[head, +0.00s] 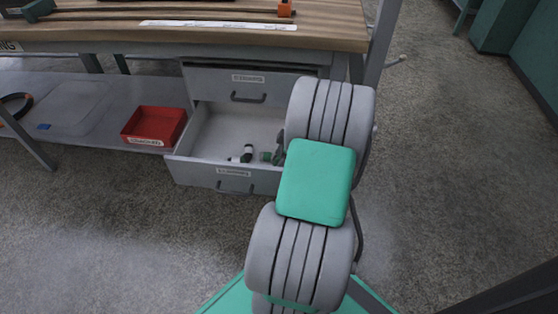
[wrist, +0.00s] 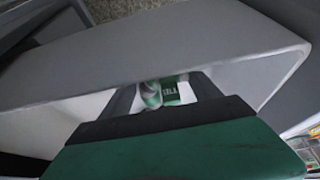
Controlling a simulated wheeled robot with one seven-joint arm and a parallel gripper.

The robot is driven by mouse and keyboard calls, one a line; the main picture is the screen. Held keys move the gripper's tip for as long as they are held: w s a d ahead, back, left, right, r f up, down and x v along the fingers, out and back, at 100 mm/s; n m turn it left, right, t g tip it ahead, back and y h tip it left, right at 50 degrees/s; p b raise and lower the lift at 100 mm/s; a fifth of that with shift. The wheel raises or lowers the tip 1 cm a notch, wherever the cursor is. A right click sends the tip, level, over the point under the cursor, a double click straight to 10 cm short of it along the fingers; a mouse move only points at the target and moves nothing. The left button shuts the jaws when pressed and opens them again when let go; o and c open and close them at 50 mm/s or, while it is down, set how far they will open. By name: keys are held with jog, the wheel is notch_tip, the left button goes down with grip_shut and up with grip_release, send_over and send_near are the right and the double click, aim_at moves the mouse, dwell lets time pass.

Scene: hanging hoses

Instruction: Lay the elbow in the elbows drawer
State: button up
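An elbow (head: 247,153), dark and pale, lies on the floor of the open lower drawer (head: 212,135). A small green piece (head: 265,156) sits just right of it, beside my gripper (head: 278,150), which reaches down into the drawer from the right. In the wrist view my gripper's dark fingers (wrist: 168,95) stand apart. Between and beyond their tips are a grey-green piece (wrist: 151,94) and a green piece with pale lettering (wrist: 171,91). Pale drawer floor shows beside them, and neither looks clamped. The drawer's front label is too small to read.
A closed drawer (head: 249,85) is above the open one. A red bin (head: 154,126) stands on the lower shelf (head: 85,105) at left. The wooden bench top (head: 200,35) is overhead. Bare floor (head: 130,230) lies in front.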

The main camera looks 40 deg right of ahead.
jog(key=o, duration=0.4)
jog(key=shift+r, duration=0.15)
jog(key=p+v, duration=0.6)
jog(key=v, duration=0.6)
jog(key=w+a+r+m, duration=0.1)
jog(key=a, duration=0.4)
jog(key=w+a+r+g, duration=0.1)
jog(key=w+a+r, duration=0.1)
jog(key=a, duration=0.4)
jog(key=w+a+r+m+h, duration=0.1)
jog(key=w+a, duration=0.1)
jog(key=a, duration=0.3)
jog(key=shift+w+a+r+m, duration=0.2)
jog(key=shift+r+m, duration=0.1)
jog(key=shift+r, duration=0.1)
jog(key=s+a+m, duration=0.1)
jog(key=s+a, duration=0.1)
jog(key=a, duration=0.3)
jog(key=s+a+r+m+h, duration=0.1)
jog(key=s+a+m, duration=0.1)
jog(key=a, duration=0.3)
jog(key=s+a+m, duration=0.1)
jog(key=s+a, duration=0.2)
jog(key=a, duration=0.2)
jog(key=shift+s+a+r+m+g+h, duration=0.1)
jog(key=shift+a+r+m+g+h, duration=0.05)
jog(key=shift+a+m+g+h, duration=0.2)
jog(key=shift+d, duration=0.1)
